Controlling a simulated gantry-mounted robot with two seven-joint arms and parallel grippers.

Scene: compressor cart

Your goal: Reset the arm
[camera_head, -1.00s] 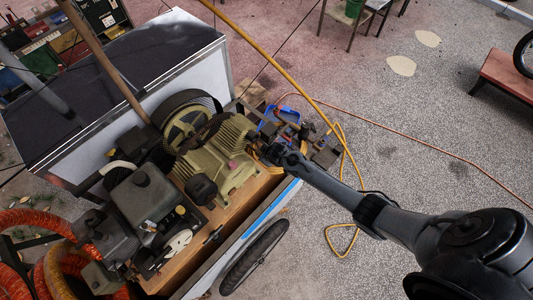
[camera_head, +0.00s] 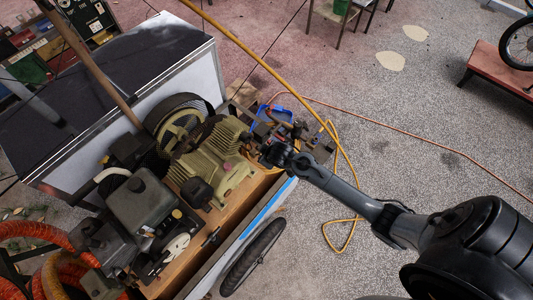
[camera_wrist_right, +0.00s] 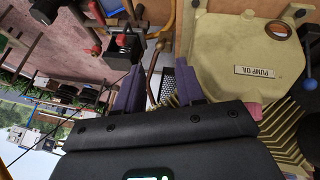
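The compressor cart (camera_head: 222,242) stands at the left centre of the head view, with a wooden deck. A beige pump (camera_head: 217,165) and a dark engine (camera_head: 142,203) sit on it. My right gripper (camera_head: 264,150) is at the pump's right side, by the cart's end. In the right wrist view its two purple fingers (camera_wrist_right: 160,82) are apart, with no object clearly held between them. The pump, labelled "PUMP OIL" (camera_wrist_right: 250,55), is right beside the fingers there. A black block with a red knob (camera_wrist_right: 124,44) is beyond them. My left gripper is not in view.
A blue tray (camera_head: 268,111) with small items lies behind the gripper. A yellow hose (camera_head: 345,225) and a thin orange hose (camera_head: 415,138) lie on the floor. Thick orange hoses (camera_head: 35,230) are at lower left. The open floor at right is mostly clear.

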